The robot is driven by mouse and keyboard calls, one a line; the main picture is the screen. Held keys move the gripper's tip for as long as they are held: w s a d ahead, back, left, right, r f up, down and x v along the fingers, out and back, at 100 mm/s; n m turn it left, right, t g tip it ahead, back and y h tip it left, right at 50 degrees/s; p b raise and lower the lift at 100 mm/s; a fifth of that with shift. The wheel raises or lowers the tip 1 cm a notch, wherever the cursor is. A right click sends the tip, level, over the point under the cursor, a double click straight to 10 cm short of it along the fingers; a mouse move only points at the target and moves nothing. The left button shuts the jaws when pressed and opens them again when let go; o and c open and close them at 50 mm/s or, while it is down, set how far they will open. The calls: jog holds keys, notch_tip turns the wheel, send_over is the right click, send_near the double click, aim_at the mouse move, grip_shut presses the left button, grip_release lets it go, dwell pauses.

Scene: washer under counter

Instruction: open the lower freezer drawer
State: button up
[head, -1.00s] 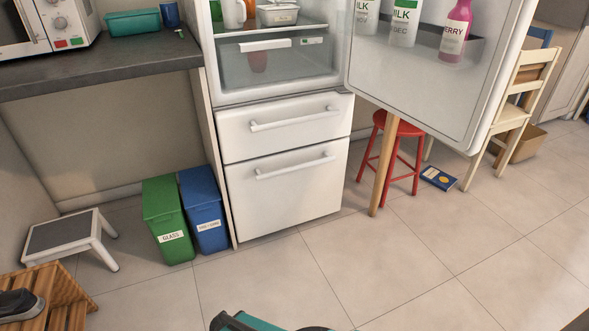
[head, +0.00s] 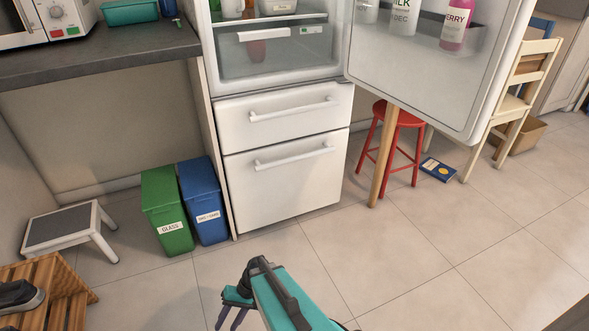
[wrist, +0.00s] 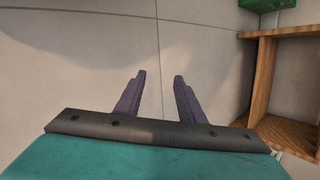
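The lower freezer drawer (head: 286,190) is the larger white front at the bottom of the fridge, and it is shut. Its white bar handle (head: 294,158) runs across near its top edge. The upper freezer drawer (head: 284,119), also shut, sits above it with its own handle (head: 292,109). My gripper (head: 226,322) is low in front of the fridge, over the floor and well apart from the drawer. In the wrist view my gripper (wrist: 160,75) shows two dark fingers spread apart with nothing between them. The drawer does not show in the wrist view.
The upper fridge door (head: 432,65) stands open to the right, above a red stool (head: 398,118). A green bin (head: 167,208) and a blue bin (head: 204,200) stand left of the drawer. A wooden rack (head: 62,290) is at lower left. The floor before the drawer is clear.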

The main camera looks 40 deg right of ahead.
jog(key=w+d+r+m+t+y, duration=0.1)
jog(key=w+d+r+m+t, duration=0.2)
jog(key=w+d+r+t, duration=0.55)
jog(key=m+t+h+b, duration=0.1)
jog(key=m+t+h, duration=0.7)
jog(key=t, duration=0.3)
send_near(297, 160)
jog(key=s, duration=0.2)
jog(key=shift+s+f, duration=0.2)
jog(key=shift+f, duration=0.15)
jog(key=shift+w, duration=0.15)
jog(key=w+b, duration=0.1)
jog(key=w, duration=0.3)
jog(key=w+r+b, duration=0.1)
jog(key=w, duration=0.3)
jog(key=w+r+b, duration=0.1)
jog(key=w, duration=0.3)
jog(key=shift+a+b, duration=0.1)
jog(key=shift+b, duration=0.25)
jog(key=shift+w+r, duration=0.2)
jog(key=shift+w, duration=0.45)
